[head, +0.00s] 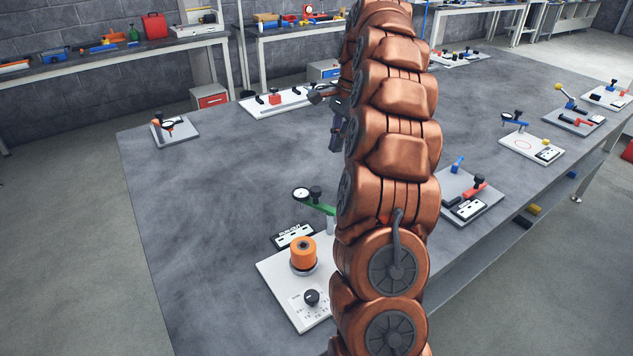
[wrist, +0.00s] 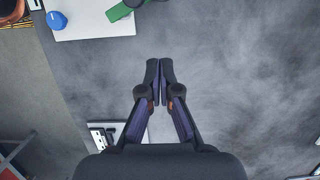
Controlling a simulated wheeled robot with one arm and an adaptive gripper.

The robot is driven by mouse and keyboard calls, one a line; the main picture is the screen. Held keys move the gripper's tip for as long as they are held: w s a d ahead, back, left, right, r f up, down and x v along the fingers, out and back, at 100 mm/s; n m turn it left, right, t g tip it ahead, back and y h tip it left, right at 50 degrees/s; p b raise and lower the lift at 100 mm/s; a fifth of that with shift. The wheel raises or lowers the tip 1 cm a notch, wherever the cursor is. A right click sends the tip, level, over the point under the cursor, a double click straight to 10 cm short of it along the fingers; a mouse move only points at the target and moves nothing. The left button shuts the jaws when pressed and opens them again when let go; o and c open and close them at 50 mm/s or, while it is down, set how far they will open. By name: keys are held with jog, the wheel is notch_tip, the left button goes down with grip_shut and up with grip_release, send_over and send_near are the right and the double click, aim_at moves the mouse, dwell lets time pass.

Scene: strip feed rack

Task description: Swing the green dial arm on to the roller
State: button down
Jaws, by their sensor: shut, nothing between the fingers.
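The green dial arm (head: 320,207) stands over the table in the head view, with a round white dial (head: 301,194) at its left end. Its right end and post are partly hidden by my arm. The orange roller (head: 303,253) stands upright on a white base plate (head: 275,278), nearer the camera than the dial and apart from it. In the wrist view a green piece (wrist: 122,10), apparently part of this arm, is cut by the top edge. My gripper (wrist: 159,64) is shut and empty over bare table; it shows dark beside my arm in the head view (head: 335,133).
A black knob (head: 312,297) and a run-out display (head: 293,236) sit by the roller. A blue knob (wrist: 57,19) shows in the wrist view. A board with a red handle (head: 474,188) stands to the right. The table left of the dial is clear.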

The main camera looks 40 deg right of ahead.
jog(key=a+f+p, duration=0.4)
jog(key=a+f, duration=0.1)
jog(key=f, duration=0.4)
jog(key=shift+w+a+f, duration=0.25)
jog(key=shift+a+f, duration=0.15)
dwell(0.5)
jog(key=shift+a, duration=0.1)
